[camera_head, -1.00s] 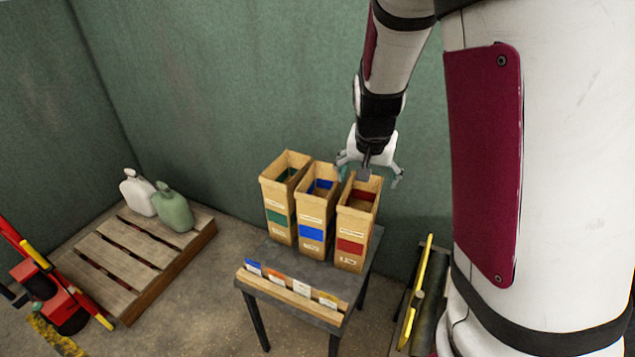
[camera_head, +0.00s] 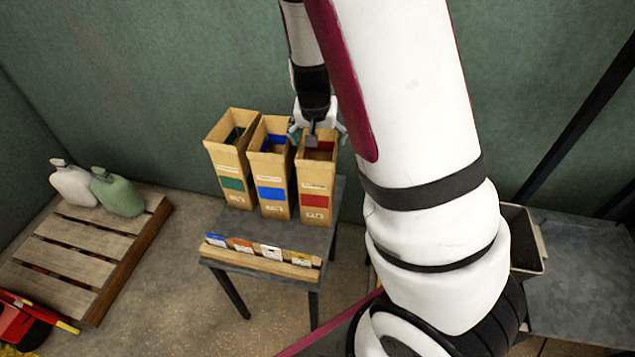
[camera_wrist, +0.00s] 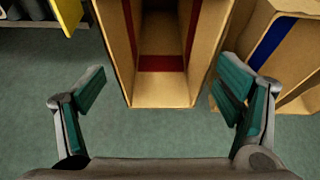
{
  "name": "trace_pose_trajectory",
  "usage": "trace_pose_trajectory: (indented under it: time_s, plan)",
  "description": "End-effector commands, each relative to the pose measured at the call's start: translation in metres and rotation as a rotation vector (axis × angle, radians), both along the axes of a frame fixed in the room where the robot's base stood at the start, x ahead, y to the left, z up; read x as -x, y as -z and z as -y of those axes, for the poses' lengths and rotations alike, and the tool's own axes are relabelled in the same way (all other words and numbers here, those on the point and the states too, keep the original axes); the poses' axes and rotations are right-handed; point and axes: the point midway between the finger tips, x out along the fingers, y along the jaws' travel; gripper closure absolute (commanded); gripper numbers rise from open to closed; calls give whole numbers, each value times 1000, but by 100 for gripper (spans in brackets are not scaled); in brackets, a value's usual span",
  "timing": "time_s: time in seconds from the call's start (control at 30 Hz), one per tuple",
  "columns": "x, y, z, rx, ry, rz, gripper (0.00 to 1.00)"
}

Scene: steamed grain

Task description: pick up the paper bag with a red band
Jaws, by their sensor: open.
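The paper bag with a red band (camera_head: 315,188) stands upright and open-topped at the right end of a row of three bags on a small dark table (camera_head: 232,236). My gripper (camera_head: 318,133) is at the top of this bag, its jaws open. In the wrist view the open mouth of the red-banded bag (camera_wrist: 162,95) lies between and ahead of the spread green-padded fingers (camera_wrist: 160,92). Red strips show inside it. No finger is seen closed on the bag, and I cannot tell whether one touches it.
A blue-banded bag (camera_head: 271,193) stands close to the left, and a green-banded bag (camera_head: 233,183) beyond it. A wooden rack with coloured cards (camera_head: 262,262) lies along the table's front. A pallet (camera_head: 85,245) with two jugs is at left; a bin (camera_head: 522,238) is at right.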

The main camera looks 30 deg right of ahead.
Motion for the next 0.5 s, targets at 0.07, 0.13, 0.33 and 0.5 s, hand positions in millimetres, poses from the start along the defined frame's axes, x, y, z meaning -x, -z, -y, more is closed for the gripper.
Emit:
trace_pose_trajectory:
  time_s: [0.07,0.13,0.33,0.5]
  plan:
    - [-3,15,2,0,3,-4,15]
    - [-5,25,3,0,3,-3,15]
    - [-11,39,7,-1,1,-1,15]
    - [-11,39,6,-1,0,1,15]
